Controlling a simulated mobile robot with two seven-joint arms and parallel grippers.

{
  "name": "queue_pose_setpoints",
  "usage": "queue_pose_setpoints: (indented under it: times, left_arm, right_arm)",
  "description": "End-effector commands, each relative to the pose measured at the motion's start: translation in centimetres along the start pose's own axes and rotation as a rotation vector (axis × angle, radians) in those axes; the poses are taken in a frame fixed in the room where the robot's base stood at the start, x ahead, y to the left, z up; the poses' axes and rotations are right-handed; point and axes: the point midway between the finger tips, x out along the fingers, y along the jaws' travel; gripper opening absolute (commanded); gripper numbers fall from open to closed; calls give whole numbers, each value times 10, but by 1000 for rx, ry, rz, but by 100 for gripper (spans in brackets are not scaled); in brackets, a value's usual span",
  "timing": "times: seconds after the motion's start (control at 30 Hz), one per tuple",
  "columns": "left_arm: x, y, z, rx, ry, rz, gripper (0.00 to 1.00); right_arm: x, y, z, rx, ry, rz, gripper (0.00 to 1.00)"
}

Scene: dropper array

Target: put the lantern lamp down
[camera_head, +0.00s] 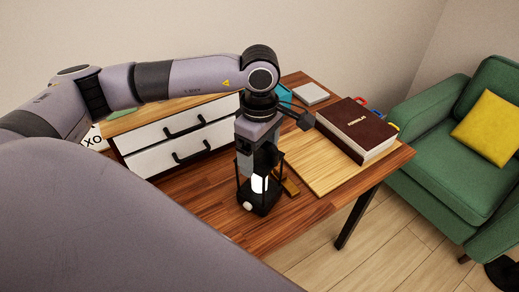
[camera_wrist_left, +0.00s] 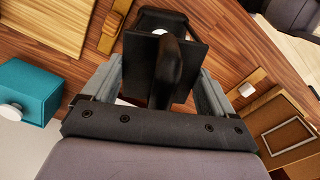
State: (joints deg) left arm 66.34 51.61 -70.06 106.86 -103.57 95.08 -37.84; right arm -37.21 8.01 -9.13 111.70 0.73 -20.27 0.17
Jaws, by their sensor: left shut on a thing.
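The lantern lamp (camera_head: 258,186) is black with a white glowing middle and stands upright over the table in the head view. Its dark top and handle (camera_wrist_left: 166,68) fill the middle of the left wrist view. My left gripper (camera_head: 262,152) comes down from above and is shut on the lantern's upper part, with a finger on each side in the wrist view. The lantern's base is at or just above the wooden table (camera_head: 205,195); I cannot tell whether it touches. My right gripper is not in view.
A white two-drawer cabinet (camera_head: 150,148) stands left behind the lantern. A light wooden board (camera_head: 312,180) and a dark red book (camera_head: 357,128) lie to the right. A brass-coloured piece (camera_head: 290,187) is close beside the lantern. A teal box (camera_wrist_left: 28,88) shows in the wrist view. Table front-left is bare.

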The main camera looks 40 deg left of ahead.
Motion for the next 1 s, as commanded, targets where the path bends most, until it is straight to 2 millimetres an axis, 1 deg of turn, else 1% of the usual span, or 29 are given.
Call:
queue_pose_setpoints:
  times: [0.13, 0.17, 0.2, 0.43, 0.53, 0.57, 0.67, 0.9, 1.0]
  left_arm:
    - [2, 1, 0, 0, -1, 4, 2]
    - [3, 0, 0, 0, 0, 0, 90]
    - [2, 0, 0, 0, 0, 0, 100]
    - [1, 0, 0, 0, 0, 0, 100]
    - [-3, 0, 0, 0, 0, 0, 100]
    - [-6, 1, 0, 0, -1, 3, 100]
    - [-22, 1, 1, 1, -1, 5, 100]
    - [-75, 1, 0, 2, -1, 6, 100]
    - [-94, 1, 1, 1, -2, 5, 100]
  right_arm:
    - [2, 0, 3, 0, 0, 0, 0]
    - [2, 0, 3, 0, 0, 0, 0]
    - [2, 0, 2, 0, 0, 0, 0]
    - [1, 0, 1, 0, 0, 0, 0]
    - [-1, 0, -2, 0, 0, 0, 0]
    - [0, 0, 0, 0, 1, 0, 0]
    - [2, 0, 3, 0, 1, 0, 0]
    - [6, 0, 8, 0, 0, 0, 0]
    - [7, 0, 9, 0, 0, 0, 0]
